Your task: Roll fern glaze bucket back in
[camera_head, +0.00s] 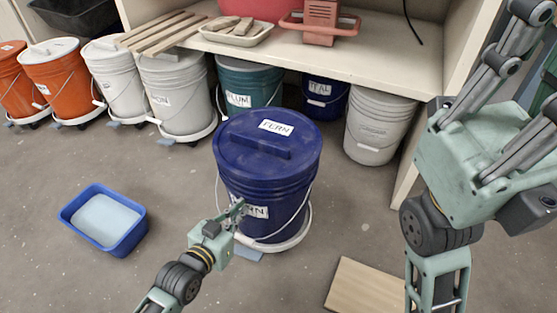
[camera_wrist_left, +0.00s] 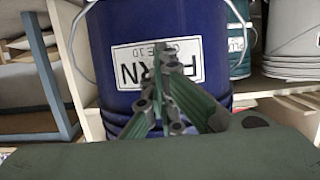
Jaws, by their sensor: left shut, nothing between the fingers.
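The fern glaze bucket (camera_head: 262,170) is dark blue with a blue lid and FERN labels. It stands upright on a round pale dolly (camera_head: 284,243) on the floor, out in front of the shelf. My left gripper (camera_head: 238,209) is shut and empty, at the bucket's lower front by its label. In the left wrist view the bucket (camera_wrist_left: 205,30) fills the middle behind the fingers (camera_wrist_left: 165,62), and its label appears upside down. I cannot tell whether the fingertips touch it. My right gripper shows large at the right of the head view; its fingers point up and seem spread apart, empty.
Under the shelf (camera_head: 385,75) stand a teal PLUM bucket (camera_head: 250,85), a blue bucket (camera_head: 325,100) and a grey bucket (camera_head: 378,125). White and orange buckets line the left. A blue tub (camera_head: 105,222) and a wooden board (camera_head: 368,288) lie on the floor.

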